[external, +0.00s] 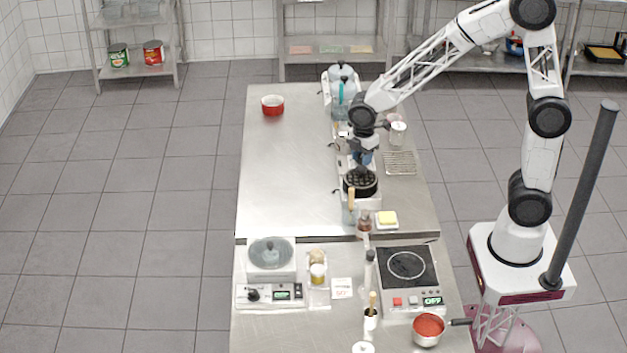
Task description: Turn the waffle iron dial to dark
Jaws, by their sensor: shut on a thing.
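The waffle iron (360,186) stands on the steel counter, right of its middle. It shows a dark round patterned plate and a light wooden handle (351,199) on its near side. My gripper (362,158) points down at the far edge of the waffle iron, shut on what appears to be its dial. The dial itself and its marks are hidden behind the gripper and too small to read, so its setting cannot be told.
A wire rack (400,163) and a butter dish (387,220) are to the right. A hot plate (408,266) reading OFF and a glass-lidded cooker (270,254) stand nearer. The counter's left side is mostly clear, with a red bowl (272,105).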

